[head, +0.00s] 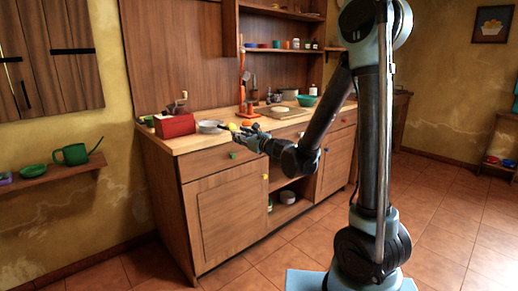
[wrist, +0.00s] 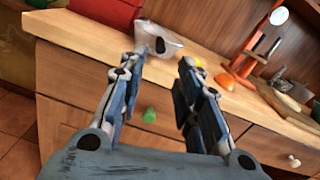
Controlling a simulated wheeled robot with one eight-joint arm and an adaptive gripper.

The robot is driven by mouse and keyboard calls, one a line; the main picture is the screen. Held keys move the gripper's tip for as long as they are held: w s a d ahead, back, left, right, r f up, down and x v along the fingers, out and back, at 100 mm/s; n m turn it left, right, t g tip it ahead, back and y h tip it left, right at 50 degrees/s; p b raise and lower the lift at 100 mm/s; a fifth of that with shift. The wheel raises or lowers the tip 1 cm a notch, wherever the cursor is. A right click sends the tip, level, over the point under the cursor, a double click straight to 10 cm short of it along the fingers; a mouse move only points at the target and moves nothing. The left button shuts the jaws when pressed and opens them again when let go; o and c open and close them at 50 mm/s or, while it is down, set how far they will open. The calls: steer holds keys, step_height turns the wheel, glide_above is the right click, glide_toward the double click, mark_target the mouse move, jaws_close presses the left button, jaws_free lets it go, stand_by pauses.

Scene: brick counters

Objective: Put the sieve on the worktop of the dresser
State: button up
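A pale metal bowl-shaped thing, which looks like the sieve (head: 210,126), sits on the dresser's wooden worktop (head: 188,146), just right of a red box. In the wrist view the sieve (wrist: 160,38) shows just beyond my fingertips, with a dark part at its near side; the left finger partly overlaps it. My gripper (head: 238,134) is near the front edge of the worktop, right of the sieve in the head view. In the wrist view my gripper (wrist: 158,68) has its two fingers apart, with nothing visible between them. I cannot tell whether a finger touches the sieve.
The red box (head: 175,125) stands left of the sieve. Farther right are an orange-red stand (head: 246,95), a board (head: 285,112) and a teal bowl (head: 306,101). Drawer knobs jut from the front.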

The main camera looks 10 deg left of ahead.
steer(key=s+d+f+n+g+h, duration=0.3)
steer(key=s+d+n, duration=0.5)
steer(key=d, duration=0.6)
steer(key=s+d+f+n+g+h, duration=0.3)
steer(key=s+d+f+n+h, duration=0.3)
steer(key=s+d, duration=0.6)
steer(key=s+d+f+n+g+h, duration=0.3)
steer(key=s+d+f+n+h, duration=0.2)
steer(key=d, duration=1.1)
steer(key=s+f+n, duration=0.2)
steer(key=s+n, duration=0.2)
steer(key=s, duration=0.2)
steer(key=shift+n, duration=0.4)
steer(key=shift+s, duration=0.1)
